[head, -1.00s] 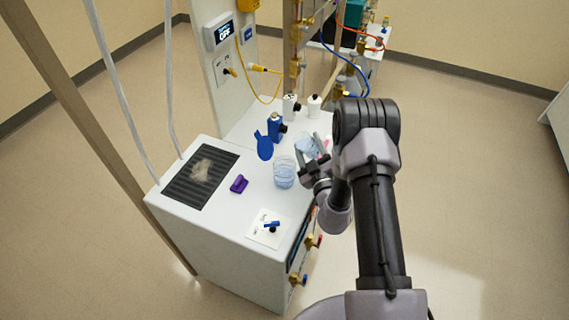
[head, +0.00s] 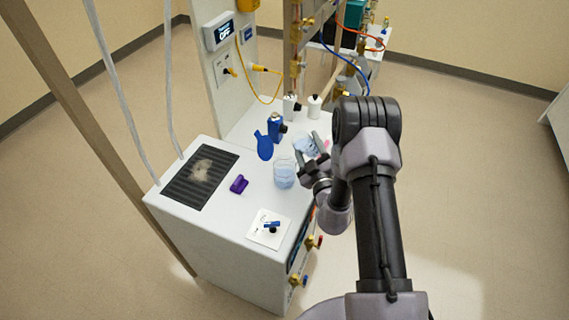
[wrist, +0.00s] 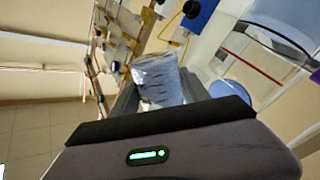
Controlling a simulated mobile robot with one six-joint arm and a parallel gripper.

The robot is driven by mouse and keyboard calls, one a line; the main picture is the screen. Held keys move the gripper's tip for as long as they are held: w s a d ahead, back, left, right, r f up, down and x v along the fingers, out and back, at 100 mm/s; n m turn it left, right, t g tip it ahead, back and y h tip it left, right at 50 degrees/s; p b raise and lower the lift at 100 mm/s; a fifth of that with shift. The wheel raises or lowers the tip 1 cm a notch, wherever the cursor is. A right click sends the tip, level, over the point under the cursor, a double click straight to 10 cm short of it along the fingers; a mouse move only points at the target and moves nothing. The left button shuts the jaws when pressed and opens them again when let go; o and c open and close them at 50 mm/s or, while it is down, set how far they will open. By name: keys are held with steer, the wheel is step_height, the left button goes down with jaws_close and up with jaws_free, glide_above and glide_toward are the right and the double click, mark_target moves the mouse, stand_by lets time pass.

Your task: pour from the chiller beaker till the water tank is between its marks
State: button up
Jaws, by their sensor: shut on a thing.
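The chiller beaker (head: 304,146) is clear with pale blue liquid and is tilted in the jaws of my gripper (head: 312,156). In the wrist view the beaker (wrist: 158,80) sits between the two fingers, with dark marks on its side. A clear round vessel, which I take as the water tank (head: 284,174), stands on the white cabinet just left of my gripper and holds pale blue liquid. In the wrist view a clear wall with a red line and a dark line (wrist: 262,62) shows at the right. Whether liquid is flowing is too small to tell.
On the white cabinet (head: 222,228) are a blue cap-like piece (head: 265,146), a blue bottle (head: 275,126), a purple block (head: 239,184) and a dark grille (head: 200,178). White bottles (head: 314,106) stand behind.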

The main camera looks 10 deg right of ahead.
steer(key=shift+a+r+n+b, duration=0.1)
steer(key=shift+r+n+b, duration=0.25)
steer(key=shift+n+b, duration=0.4)
stand_by(1.1)
steer(key=shift+f+n+b, duration=0.4)
steer(key=shift+n+b, duration=0.55)
steer(key=shift+b, duration=0.55)
stand_by(0.7)
steer(key=shift+r+n+y+b, duration=0.4)
steer(key=shift+r+n+b, duration=0.05)
steer(key=shift+n+b, duration=0.5)
stand_by(1.8)
steer(key=shift+f+n+b, duration=0.2)
steer(key=shift+n+b, duration=0.25)
steer(key=shift+b, duration=0.2)
stand_by(0.5)
